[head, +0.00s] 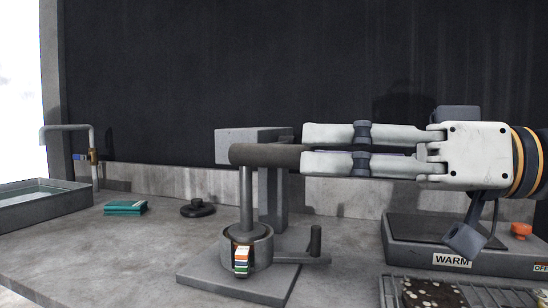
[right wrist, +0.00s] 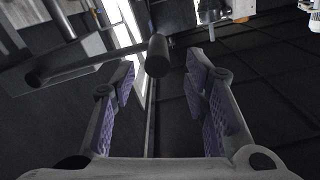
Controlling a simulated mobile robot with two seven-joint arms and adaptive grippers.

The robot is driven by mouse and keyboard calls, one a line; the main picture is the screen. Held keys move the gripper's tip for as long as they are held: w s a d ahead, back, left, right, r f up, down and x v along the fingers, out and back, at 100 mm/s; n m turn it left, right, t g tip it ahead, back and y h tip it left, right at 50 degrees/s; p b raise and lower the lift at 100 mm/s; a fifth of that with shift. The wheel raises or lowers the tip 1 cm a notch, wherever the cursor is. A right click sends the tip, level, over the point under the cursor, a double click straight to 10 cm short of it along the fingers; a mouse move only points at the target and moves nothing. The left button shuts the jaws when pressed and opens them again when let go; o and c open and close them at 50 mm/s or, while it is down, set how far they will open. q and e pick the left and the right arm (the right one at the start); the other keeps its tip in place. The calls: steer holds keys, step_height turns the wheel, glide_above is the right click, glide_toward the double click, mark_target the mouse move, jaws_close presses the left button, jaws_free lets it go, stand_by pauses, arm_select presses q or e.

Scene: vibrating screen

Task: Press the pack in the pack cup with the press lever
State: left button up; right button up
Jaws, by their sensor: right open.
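The grey press stands at the middle of the bench in the head view. Its press lever (head: 265,155) is a dark thick bar, roughly level; its end also shows in the right wrist view (right wrist: 157,55). A thin rod (head: 246,200) runs down towards the grey pack cup (head: 262,243) on the press base. A striped label (head: 241,260) shows at the cup's front. I cannot make out the pack inside. My right gripper (head: 303,149) is open, its fingertips at the lever's right end; in the right wrist view (right wrist: 160,74) the lever end lies just beyond the fingertips. My left gripper is not in view.
A hot plate marked WARM (head: 400,250) stands at the right, with a wire rack (head: 505,297) in front. The bench's left front is clear.

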mark_target(240, 152)
steer(key=x, duration=0.6)
steer(key=shift+w+a+p, duration=0.2)
steer(key=shift+a+p, duration=0.05)
steer(key=shift+p, duration=0.05)
jaws_close()
